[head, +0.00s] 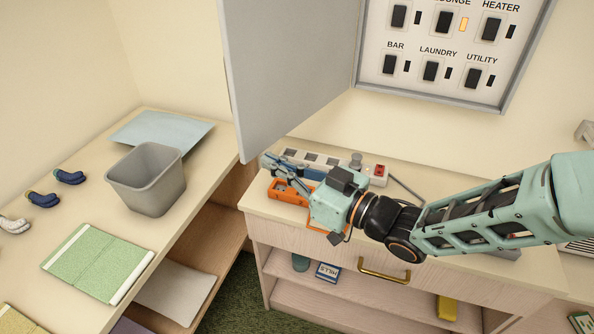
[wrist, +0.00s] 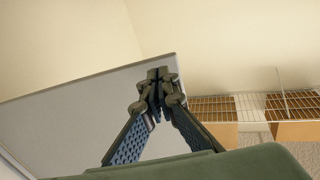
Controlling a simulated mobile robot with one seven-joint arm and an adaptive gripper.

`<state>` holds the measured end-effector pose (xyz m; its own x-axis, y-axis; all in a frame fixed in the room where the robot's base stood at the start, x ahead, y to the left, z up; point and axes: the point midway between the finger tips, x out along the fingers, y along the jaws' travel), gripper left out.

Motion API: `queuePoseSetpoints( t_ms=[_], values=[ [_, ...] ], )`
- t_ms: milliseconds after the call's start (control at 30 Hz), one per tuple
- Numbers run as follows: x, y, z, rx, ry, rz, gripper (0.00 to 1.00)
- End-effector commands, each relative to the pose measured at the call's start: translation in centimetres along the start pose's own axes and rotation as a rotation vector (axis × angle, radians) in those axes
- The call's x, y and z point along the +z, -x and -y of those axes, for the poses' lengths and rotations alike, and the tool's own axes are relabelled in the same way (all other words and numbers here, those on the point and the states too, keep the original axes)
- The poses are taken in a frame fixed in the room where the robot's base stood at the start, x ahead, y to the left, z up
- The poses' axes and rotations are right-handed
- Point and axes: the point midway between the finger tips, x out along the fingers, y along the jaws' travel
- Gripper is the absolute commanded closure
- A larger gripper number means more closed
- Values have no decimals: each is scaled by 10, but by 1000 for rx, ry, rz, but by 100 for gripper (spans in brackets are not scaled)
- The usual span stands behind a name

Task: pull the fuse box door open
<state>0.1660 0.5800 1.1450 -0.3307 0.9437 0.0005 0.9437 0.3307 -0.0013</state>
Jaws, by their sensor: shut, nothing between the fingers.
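The fuse box (head: 505,103) is on the wall at the top right of the head view, its labelled black switches exposed. Its grey door (head: 285,65) stands wide open, swung out to the left of the box. My gripper (head: 268,163) is shut and empty, low beside the door's bottom edge and above the cabinet top. I cannot tell whether it touches the door. In the wrist view, the closed fingertips (wrist: 157,82) overlap the grey door panel (wrist: 75,115) near its right end. The door's upper part is cut off in the head view.
Below the box, a cabinet (head: 520,278) with a brass handle carries an orange item (head: 287,193) and a power strip (head: 376,175). The left counter (head: 200,172) holds a grey bin (head: 147,178), a green book (head: 97,262) and a blue sheet (head: 165,130).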

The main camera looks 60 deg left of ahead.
Motion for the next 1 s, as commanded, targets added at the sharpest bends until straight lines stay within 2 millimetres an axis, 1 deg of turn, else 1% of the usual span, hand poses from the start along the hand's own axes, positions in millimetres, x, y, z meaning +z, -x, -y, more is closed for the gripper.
queuePoseSetpoints(
  t_ms=[33,200,600,667,767,900,1000],
  values=[
    [-1,-7,2,-3,0,0,100],
    [0,-21,0,-1,1,1,100],
    [0,-24,0,0,1,1,100],
    [1,-27,0,0,2,0,100],
    [4,-42,1,-2,3,-1,100],
    [5,-77,1,-2,3,-2,100],
    [4,-97,-1,-2,2,-1,100]
  ],
)
